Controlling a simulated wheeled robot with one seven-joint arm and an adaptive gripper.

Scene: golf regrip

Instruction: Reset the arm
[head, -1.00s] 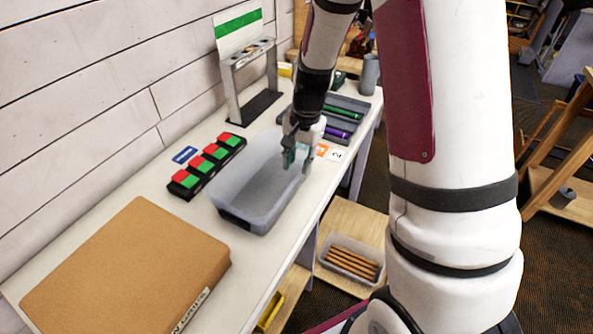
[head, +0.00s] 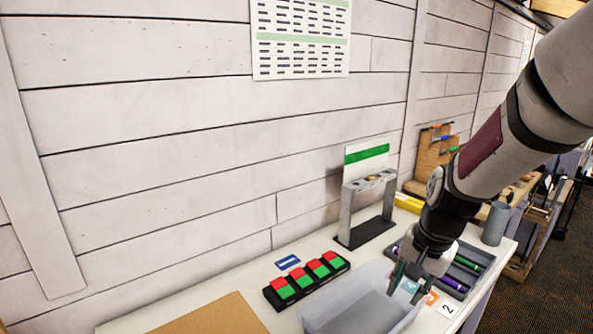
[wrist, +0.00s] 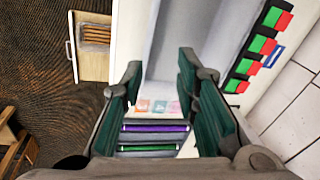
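My gripper (head: 408,282) is open and empty, its dark green finger pads apart. It hangs pointing down over the right end of the translucent grey bin (head: 345,314). In the wrist view, the two fingers (wrist: 160,82) frame part of the bin (wrist: 180,45), the number cards and the dark tray. The bin looks empty in what shows of it. My arm comes in from the upper right of the head view.
A dark tray (head: 480,248) holds a green and a purple grip. Red-and-green blocks (head: 308,281) sit in a black rack. A grey stand (head: 345,214) and a grey cup (head: 495,223) stand behind. A cardboard box (head: 215,316) is at front left.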

